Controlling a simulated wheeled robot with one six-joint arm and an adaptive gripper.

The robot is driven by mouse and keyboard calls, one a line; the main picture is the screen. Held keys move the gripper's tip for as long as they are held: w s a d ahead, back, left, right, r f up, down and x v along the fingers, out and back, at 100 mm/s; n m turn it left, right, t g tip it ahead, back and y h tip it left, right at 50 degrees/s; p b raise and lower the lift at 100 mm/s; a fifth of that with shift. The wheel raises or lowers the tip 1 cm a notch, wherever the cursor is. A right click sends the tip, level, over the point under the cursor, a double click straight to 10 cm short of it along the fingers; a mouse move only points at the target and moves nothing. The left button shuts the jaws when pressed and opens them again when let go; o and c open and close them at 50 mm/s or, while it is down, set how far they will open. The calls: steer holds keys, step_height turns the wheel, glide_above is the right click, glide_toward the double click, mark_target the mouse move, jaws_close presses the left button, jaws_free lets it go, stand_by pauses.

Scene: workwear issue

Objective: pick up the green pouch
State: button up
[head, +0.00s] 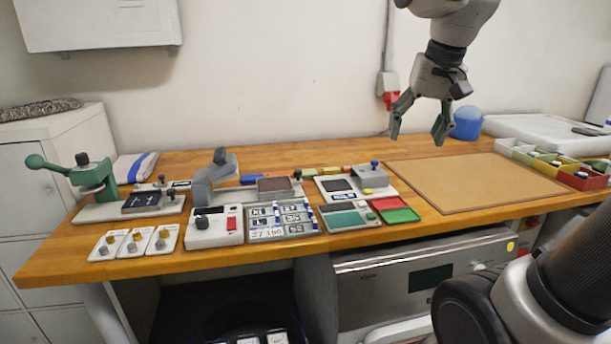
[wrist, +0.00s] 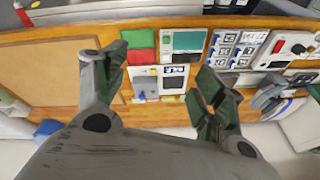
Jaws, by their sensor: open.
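I cannot make out anything that is clearly a green pouch. A flat green piece (head: 400,215) lies beside a red one at the front middle of the wooden workbench (head: 300,247); the green piece also shows in the wrist view (wrist: 140,39). I cannot tell whether it is a pouch or a tray. My gripper (head: 417,140) hangs above the back of the bench, fingers pointing down and spread apart with nothing between them. In the wrist view its two dark green fingertips (wrist: 165,78) frame the devices below, well apart from them.
A bare brown mat (head: 475,182) covers the bench's right side. Small coloured bins (head: 580,178) and a blue container (head: 467,123) stand beyond it. A green hand press (head: 93,178), a grey stamping device (head: 213,182) and label plates (head: 283,220) crowd the left and middle.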

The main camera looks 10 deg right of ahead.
steer(key=w+a+r+m+g, duration=0.1)
steer(key=w+a+m, duration=0.1)
steer(key=w, duration=0.6)
steer(key=w+a+r+m, duration=0.1)
steer(key=w+m, duration=0.1)
steer(key=w, duration=0.6)
steer(key=m+g, duration=0.2)
steer(key=m, duration=0.8)
glide_above(306, 174)
steer(key=w, duration=0.2)
step_height(306, 174, down, 19)
steer(key=f, duration=0.6)
steer(key=a+f, duration=0.1)
steer(key=f, duration=0.2)
steer(key=shift+f, duration=0.15)
steer(key=shift+c, duration=0.4)
steer(key=c, duration=1)
